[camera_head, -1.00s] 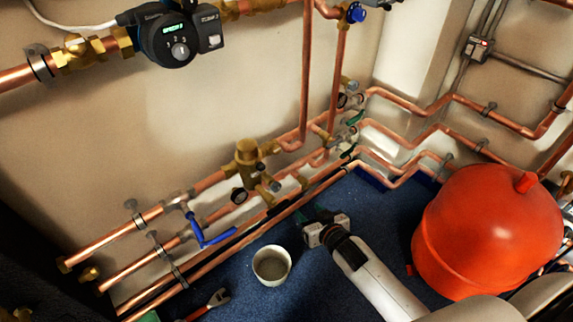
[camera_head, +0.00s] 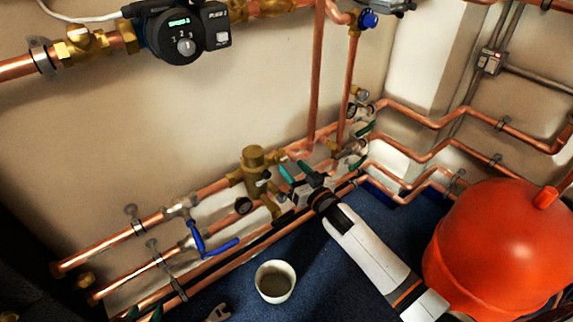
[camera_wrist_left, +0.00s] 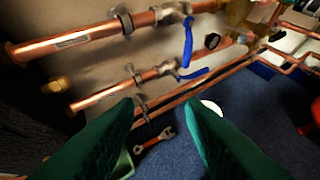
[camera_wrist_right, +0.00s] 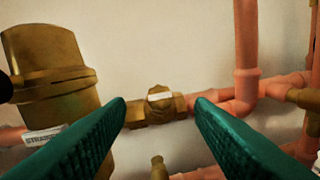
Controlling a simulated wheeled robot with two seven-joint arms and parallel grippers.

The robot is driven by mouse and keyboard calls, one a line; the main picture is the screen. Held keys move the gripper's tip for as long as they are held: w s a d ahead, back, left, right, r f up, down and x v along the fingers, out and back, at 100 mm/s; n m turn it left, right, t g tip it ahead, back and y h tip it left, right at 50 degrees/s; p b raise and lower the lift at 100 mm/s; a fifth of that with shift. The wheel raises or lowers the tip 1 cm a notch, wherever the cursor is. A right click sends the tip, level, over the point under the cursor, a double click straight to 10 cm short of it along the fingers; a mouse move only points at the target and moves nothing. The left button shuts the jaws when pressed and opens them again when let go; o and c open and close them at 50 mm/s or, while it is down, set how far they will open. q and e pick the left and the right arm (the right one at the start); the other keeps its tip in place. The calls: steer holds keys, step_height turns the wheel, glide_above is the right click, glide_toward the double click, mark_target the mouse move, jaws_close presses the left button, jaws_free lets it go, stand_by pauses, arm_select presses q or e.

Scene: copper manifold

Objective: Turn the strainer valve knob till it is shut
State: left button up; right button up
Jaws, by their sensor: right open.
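A large brass body with a domed cap (camera_wrist_right: 55,75) fills the left of the right wrist view; a white tag (camera_wrist_right: 42,137) reading roughly "STRAINER" hangs below it. To its right, a small brass valve (camera_wrist_right: 160,102) on the pipe has a knob-like face with a pale bar; I take it as the strainer valve knob. My right gripper (camera_wrist_right: 161,101) is open, its green fingers either side of this valve in view, apparently not touching. In the head view it (camera_head: 299,168) hides the valve. My left gripper (camera_wrist_left: 155,108) is open and empty; its tips show at the bottom left (camera_head: 142,314).
A white bucket (camera_head: 275,281) stands on the blue floor. A blue lever handle (camera_head: 207,243) sits on the pipes at left. A red tank (camera_head: 498,250) stands at right. A wrench (camera_wrist_left: 155,138) lies on the floor. Copper pipes run along the wall.

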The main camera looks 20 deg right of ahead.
mark_target(284, 159)
steer(key=x, duration=0.3)
steer(key=shift+w+a+b, duration=0.1)
steer(key=shift+w+b, duration=0.2)
steer(key=shift+b, duration=0.1)
arm_select(q)
steer(key=shift+w+d+r+t+h, duration=0.15)
steer(key=shift+w+d+r+t, duration=0.1)
steer(key=shift+w+r+t, duration=0.35)
steer(key=shift+w+d+r+t+h, duration=0.2)
steer(key=shift+w+r+t, duration=0.2)
steer(key=shift+r, duration=0.25)
steer(key=shift+w+d+r+t+h, duration=0.15)
steer(key=shift+w+d+r+t, duration=0.1)
steer(key=shift+w+r+t, duration=0.35)
arm_select(e)
steer(key=shift+w, duration=0.4)
arm_select(q)
steer(key=shift+s, duration=0.15)
